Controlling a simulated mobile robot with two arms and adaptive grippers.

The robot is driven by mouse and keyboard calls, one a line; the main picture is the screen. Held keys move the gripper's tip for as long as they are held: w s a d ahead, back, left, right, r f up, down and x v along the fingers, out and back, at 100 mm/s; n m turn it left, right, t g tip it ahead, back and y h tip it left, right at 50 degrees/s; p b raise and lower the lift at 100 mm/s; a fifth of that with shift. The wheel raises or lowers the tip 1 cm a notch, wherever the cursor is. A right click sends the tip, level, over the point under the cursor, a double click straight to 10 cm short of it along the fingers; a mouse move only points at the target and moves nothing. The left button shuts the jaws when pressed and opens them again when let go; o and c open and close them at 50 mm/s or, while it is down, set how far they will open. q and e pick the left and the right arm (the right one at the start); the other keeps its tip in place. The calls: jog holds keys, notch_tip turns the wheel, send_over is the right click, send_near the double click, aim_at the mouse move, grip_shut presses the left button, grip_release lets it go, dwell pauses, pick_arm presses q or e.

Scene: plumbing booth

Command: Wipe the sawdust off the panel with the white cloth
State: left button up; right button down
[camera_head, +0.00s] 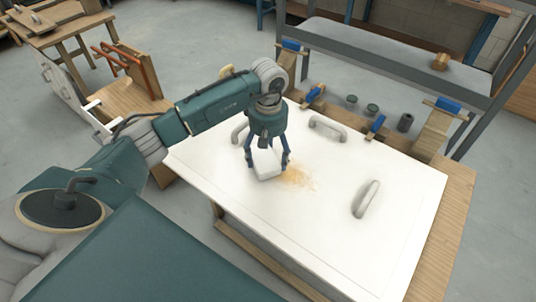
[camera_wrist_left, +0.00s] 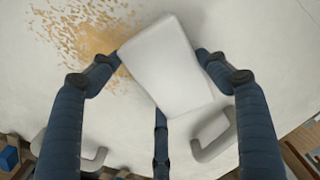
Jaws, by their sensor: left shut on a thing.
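The white panel (camera_head: 330,225) lies flat on a wooden workbench. A tan patch of sawdust (camera_head: 298,178) is on it near its middle, and the sawdust also shows at the upper left of the left wrist view (camera_wrist_left: 82,38). My left gripper (camera_head: 268,165) points down over the panel and is shut on the white cloth (camera_head: 267,165), a folded block, just left of the sawdust. In the left wrist view the cloth (camera_wrist_left: 168,65) sits between the fingers and overlaps the sawdust's edge. I cannot tell whether the cloth touches the panel. My right gripper is not in view.
Grey handles stand on the panel: one at the right (camera_head: 366,199), one at the back (camera_head: 327,128), and one behind my left gripper (camera_head: 240,130). Blue clamps (camera_head: 377,125) and dark cups (camera_head: 372,110) line the bench's back edge. The panel's front right is clear.

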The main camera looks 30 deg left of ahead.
pick_arm(q)
jog(key=shift+f, duration=0.3)
